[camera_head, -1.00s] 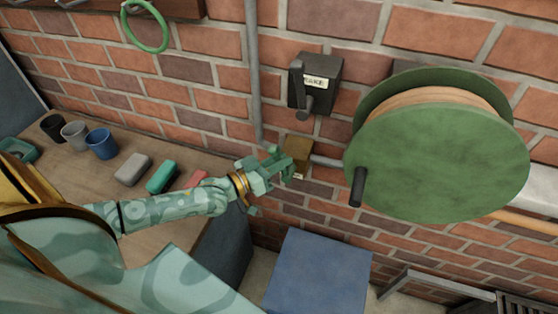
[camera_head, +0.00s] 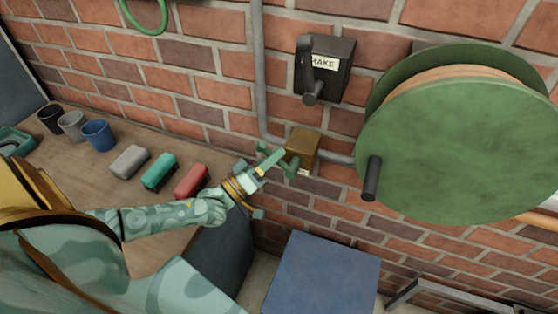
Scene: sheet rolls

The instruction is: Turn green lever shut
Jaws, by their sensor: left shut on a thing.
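A brass valve box (camera_head: 303,146) is fixed to the brick wall on the pipe, below the black brake box. A dark green lever (camera_head: 291,164) sticks out at its left front, partly hidden by my fingers. My left gripper (camera_head: 272,162) comes in from the lower left and is shut on the lever, at the left of the valve box. The pale green fingers and similar lever colour make the exact contact hard to see. My right gripper is not in view.
A large green reel (camera_head: 460,145) with a black handle (camera_head: 371,178) stands right of the valve. A brake box (camera_head: 325,70) is above. A blue block (camera_head: 322,278) is below. Cups and a red block (camera_head: 191,181) sit on the bench (camera_head: 100,180) at left.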

